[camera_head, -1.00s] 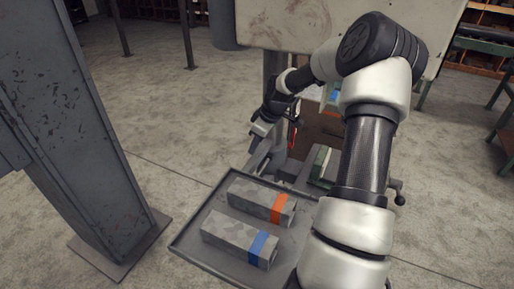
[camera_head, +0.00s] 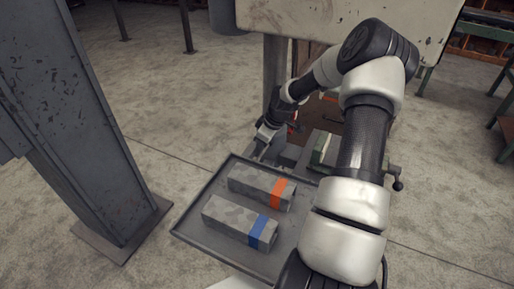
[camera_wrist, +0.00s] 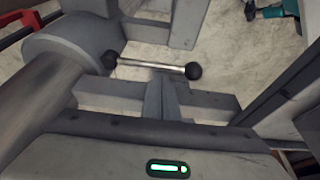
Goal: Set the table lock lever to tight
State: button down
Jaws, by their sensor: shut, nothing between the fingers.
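A short metal bar with black ball ends (camera_wrist: 150,66), which looks like the lock lever, lies nearly level across the wrist view beside a grey round collar (camera_wrist: 75,42). My gripper (camera_wrist: 163,82) is shut and empty; its fingertips appear just below the bar in that picture, and I cannot tell whether they touch it. In the head view my gripper (camera_head: 258,152) points down behind the far left edge of the tray. The lever cannot be made out there. No tight or loose marking is visible.
A grey tray (camera_head: 190,228) holds one block with an orange band (camera_head: 255,184) and one with a blue band (camera_head: 236,221). A grey steel column (camera_head: 85,120) stands at left. A black-knobbed handle (camera_head: 396,180) sticks out at right. A red part (camera_wrist: 28,28) shows in the wrist view.

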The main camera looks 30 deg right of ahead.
jog(key=shift+s+d+n, duration=0.25)
jog(key=shift+s+n, duration=0.15)
jog(key=shift+n, duration=0.2)
jog(key=shift+s+d+n+g+y, duration=0.4)
jog(key=shift+s+d+n, duration=0.1)
jog(key=shift+n, duration=0.5)
jog(key=shift+s+d, duration=0.6)
jog(key=shift+d, duration=0.15)
jog(key=shift+d+b, duration=0.1)
jog(key=shift+b, duration=0.2)
